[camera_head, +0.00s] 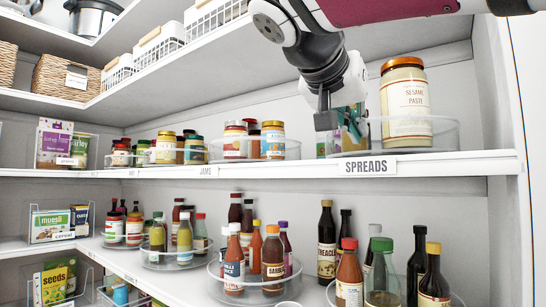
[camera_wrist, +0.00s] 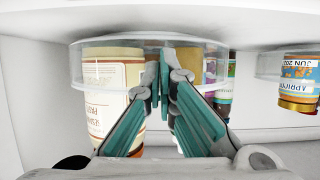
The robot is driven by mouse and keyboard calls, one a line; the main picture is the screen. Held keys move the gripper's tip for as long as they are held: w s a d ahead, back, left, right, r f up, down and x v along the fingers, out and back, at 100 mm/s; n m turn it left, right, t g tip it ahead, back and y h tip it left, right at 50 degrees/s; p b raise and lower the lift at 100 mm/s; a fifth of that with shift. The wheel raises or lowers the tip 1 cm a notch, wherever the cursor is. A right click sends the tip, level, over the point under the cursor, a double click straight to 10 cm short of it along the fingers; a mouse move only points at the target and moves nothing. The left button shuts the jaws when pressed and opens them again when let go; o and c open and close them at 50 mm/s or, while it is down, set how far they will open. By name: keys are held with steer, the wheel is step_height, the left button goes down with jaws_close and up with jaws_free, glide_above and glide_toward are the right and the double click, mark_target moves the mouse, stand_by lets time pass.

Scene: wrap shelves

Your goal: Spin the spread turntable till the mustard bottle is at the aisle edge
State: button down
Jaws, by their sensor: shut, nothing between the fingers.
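The spreads turntable (camera_head: 444,137) is a clear round tray with a raised rim, on the shelf above the SPREADS label. Its rim also shows in the wrist view (camera_wrist: 120,46), where the picture is upside down. A large sesame paste jar (camera_head: 405,112) stands on its right side, close to the front. My gripper (camera_head: 326,108) is shut and empty at the turntable's left front. In the wrist view its fingertips (camera_wrist: 165,62) overlap the rim; I cannot tell if they touch. A yellowish item (camera_wrist: 190,62) is partly hidden behind the fingers. I cannot tell whether it is the mustard bottle.
The jams turntable (camera_head: 290,150) with several jars stands to the left on the same shelf. The shelf's front edge carries the SPREADS label (camera_head: 368,167). Below, a turntable of sauce bottles (camera_head: 215,270) stands on the lower shelf. A white side wall (camera_head: 500,90) closes the right end.

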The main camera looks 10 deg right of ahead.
mark_target(403, 134)
steer(key=shift+s+d, duration=0.6)
steer(key=shift+d, duration=0.1)
steer(key=shift+s+d, duration=0.1)
steer(key=shift+d, duration=0.05)
steer(key=shift+s+d+r+b, duration=0.1)
steer(key=shift+s+d+b, duration=0.35)
steer(key=shift+s+d, duration=0.4)
steer(key=shift+s+d, duration=0.65)
steer(key=shift+d, duration=0.2)
steer(key=shift+s, duration=0.1)
